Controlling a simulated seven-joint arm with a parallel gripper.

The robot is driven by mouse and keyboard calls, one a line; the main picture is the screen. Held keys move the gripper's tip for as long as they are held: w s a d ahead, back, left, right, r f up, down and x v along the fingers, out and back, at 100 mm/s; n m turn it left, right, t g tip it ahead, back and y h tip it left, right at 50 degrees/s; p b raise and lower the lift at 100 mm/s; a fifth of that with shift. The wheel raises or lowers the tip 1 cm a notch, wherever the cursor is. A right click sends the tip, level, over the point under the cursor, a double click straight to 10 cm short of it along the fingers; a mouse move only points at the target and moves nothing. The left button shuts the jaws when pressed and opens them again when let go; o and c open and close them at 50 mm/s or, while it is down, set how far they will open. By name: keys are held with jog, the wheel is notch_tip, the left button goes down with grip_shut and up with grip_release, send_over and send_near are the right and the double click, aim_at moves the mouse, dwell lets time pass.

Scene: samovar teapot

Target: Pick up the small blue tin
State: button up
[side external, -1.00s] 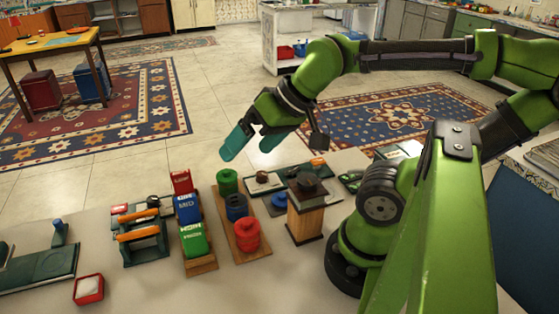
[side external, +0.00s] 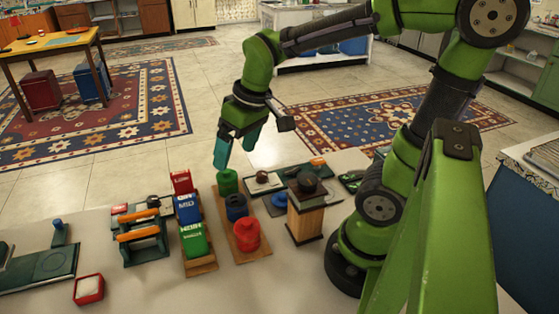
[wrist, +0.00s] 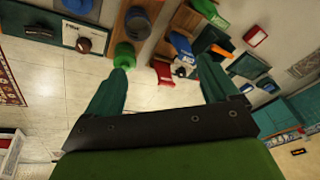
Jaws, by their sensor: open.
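A small blue tin (side external: 237,206) stands on a narrow wooden board (side external: 256,254), between a green tin (side external: 227,182) behind it and a red tin (side external: 246,233) in front. In the wrist view the blue tin (wrist: 137,22) looks dark near the top edge, beyond the green tin (wrist: 124,55). My gripper (side external: 236,154) is open and empty, pointing down behind and above the green tin. In the wrist view its fingers (wrist: 165,67) are spread, with the left fingertip appearing near the green tin. I cannot tell whether they touch.
Red, blue (side external: 188,208) and green labelled blocks stand left of the tins. A wooden box with a dark top (side external: 306,211) stands to the right. A flat blue piece (side external: 279,199) lies behind that box. Open floor lies beyond the table.

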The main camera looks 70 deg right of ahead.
jog(key=w+d+f+n+g, duration=0.2)
jog(key=w+d+n+g, duration=0.1)
jog(key=w+n, duration=0.15)
jog(key=n+h, duration=0.1)
jog(key=n, duration=0.2)
send_over(237, 202)
jog(key=s+a, duration=0.1)
jog(key=a, duration=0.1)
jog(key=f, duration=1.1)
jog(key=shift+s+d+f, duration=0.1)
jog(key=shift+d, duration=0.15)
jog(key=shift+a+f, duration=0.15)
jog(key=shift+f, duration=1.2)
jog(key=shift+a+f, duration=0.15)
jog(key=shift+f, duration=1.2)
jog(key=shift+c, duration=0.4)
jog(key=c, duration=1)
jog(key=shift+c, duration=0.2)
jog(key=shift+r, duration=0.1)
